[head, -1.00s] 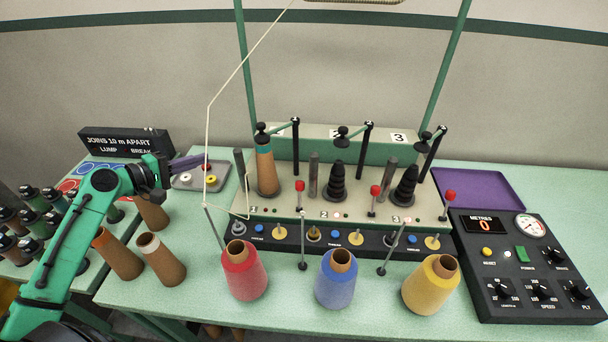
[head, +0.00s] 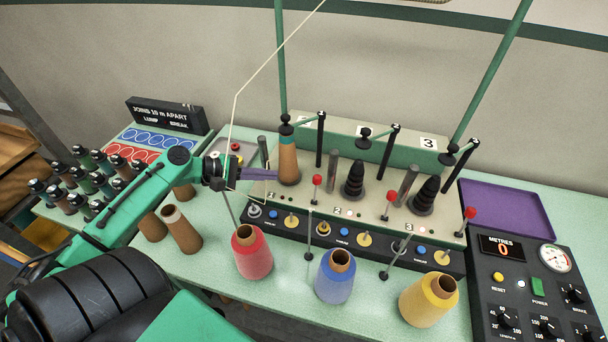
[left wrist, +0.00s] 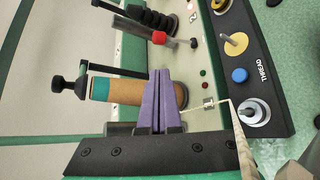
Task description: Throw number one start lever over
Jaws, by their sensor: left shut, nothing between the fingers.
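The number one start lever (head: 317,188) is a short rod with a red ball on the cream machine deck, right of the first cone. Its red ball (left wrist: 159,38) also shows in the left wrist view, beyond and above my fingertips. My left gripper (head: 272,174) has purple fingers, shut and empty, pointing right at the machine's left end. In the left wrist view my fingers (left wrist: 161,74) lie in front of the brown cone with a teal band (left wrist: 115,90), apart from the lever. My right gripper is out of view.
The teal-banded cone (head: 288,160) stands between my left gripper and the lever. A pale thread (head: 233,120) runs down close to my gripper. Red (head: 252,255), blue (head: 334,280) and yellow (head: 428,302) yarn cones stand in front. Two other red-balled levers (head: 389,203) (head: 468,220) stand rightward.

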